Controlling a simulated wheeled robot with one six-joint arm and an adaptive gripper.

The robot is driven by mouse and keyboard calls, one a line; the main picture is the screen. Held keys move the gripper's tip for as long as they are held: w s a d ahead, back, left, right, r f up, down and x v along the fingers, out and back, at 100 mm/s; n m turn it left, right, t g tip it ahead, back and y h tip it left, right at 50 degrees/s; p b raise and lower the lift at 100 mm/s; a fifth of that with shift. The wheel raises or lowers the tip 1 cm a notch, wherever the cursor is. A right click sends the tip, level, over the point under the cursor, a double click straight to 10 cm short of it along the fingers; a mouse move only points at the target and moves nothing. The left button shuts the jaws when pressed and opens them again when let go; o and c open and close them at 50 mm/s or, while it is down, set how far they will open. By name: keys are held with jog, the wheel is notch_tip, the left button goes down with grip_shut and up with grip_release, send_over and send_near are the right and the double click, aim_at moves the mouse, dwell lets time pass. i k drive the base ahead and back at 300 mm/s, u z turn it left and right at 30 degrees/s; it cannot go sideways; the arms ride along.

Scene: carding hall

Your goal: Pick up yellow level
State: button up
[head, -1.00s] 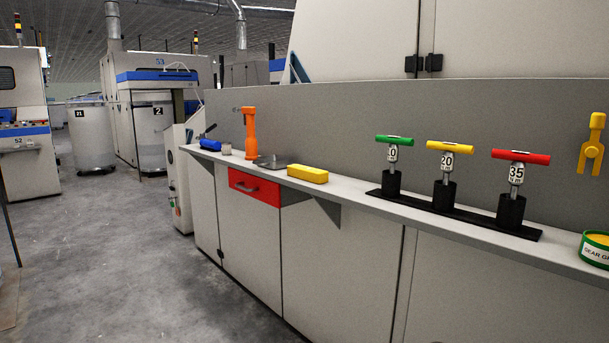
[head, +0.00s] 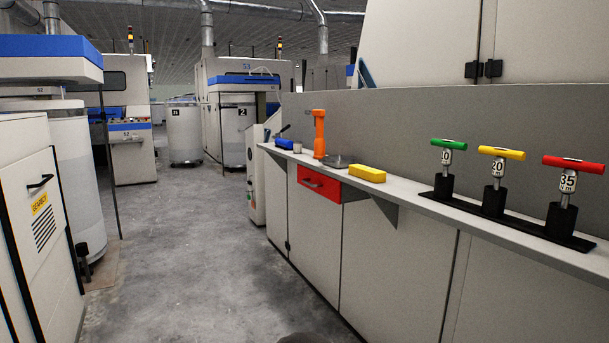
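A yellow block-shaped object (head: 367,174), which looks like the yellow level, lies flat on the narrow grey shelf (head: 406,197) along the right-hand machine. It lies right of an orange upright tool (head: 319,134) and a small grey plate (head: 337,161). It is unobstructed, and nothing rests on it. My gripper is not in view.
Green (head: 454,145), yellow (head: 501,152) and red (head: 576,164) T-handled tools stand in a black rack (head: 514,226). A red drawer (head: 319,185) sits under the shelf. A blue object (head: 284,143) lies farther along. Grey floor (head: 190,260) is clear; a cabinet (head: 40,220) stands left.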

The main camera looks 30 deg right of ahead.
aim_at(372, 174)
jog(key=u, duration=0.1)
jog(key=i, duration=3.35)
jog(key=z, duration=2.7)
